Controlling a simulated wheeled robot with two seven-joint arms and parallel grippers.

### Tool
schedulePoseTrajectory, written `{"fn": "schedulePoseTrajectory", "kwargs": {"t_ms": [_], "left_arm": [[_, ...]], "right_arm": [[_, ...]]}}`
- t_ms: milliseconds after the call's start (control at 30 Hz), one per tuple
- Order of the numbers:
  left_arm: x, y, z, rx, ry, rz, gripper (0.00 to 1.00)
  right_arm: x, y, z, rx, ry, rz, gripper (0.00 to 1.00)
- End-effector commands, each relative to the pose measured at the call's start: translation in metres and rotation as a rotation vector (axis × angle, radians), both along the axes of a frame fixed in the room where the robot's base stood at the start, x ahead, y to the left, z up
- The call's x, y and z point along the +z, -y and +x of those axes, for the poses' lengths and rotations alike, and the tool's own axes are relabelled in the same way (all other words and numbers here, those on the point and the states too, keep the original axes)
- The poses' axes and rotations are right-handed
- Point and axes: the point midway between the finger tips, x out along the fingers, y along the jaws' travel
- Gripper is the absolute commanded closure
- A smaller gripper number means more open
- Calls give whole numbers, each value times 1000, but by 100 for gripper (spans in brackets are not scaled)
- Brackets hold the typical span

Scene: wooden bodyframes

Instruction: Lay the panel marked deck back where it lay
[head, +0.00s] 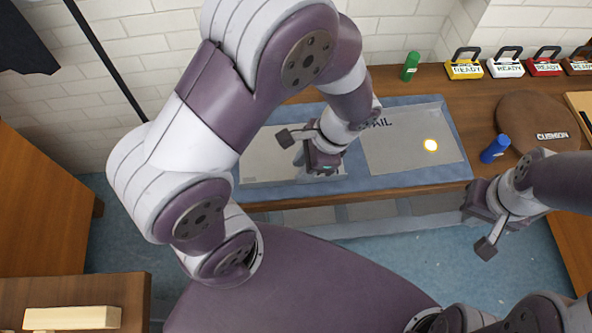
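Two pale grey panels lie on a blue mat (455,120) on the wooden bench. The right panel (400,155) carries a partly hidden label ending in "AIL" and a bright yellow spot. The left panel (262,160) is partly covered by my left arm, and no label shows on it. I cannot read "deck" on either panel. My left gripper (303,152) is over the left panel's right part, its fingers apart; I cannot tell whether it touches. My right gripper (478,228) hangs in front of the bench's front edge, open and empty.
A round brown board marked "CUSHION" (535,118) lies right of the mat, with a blue cylinder (495,148) beside it. A green cylinder (410,66) and several "READY" tagged blocks (503,68) stand at the back. A wooden piece (72,318) lies on the lower-left table.

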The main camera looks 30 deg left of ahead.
Motion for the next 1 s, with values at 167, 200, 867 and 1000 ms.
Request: {"fn": "schedulePoseTrajectory", "kwargs": {"t_ms": [167, 200, 867, 1000], "left_arm": [[45, 16, 10, -2, 3, -3, 72], [58, 18, 11, -1, -1, -2, 72], [87, -37, 14, 985, 462, -271, 72], [93, -37, 14, 981, 461, -270, 72]], "right_arm": [[8, 0, 0, 0, 0, 0, 100], [19, 0, 0, 0, -1, 0, 100], [30, 0, 0, 0, 0, 0, 100], [36, 0, 0, 0, 0, 0, 100]]}}
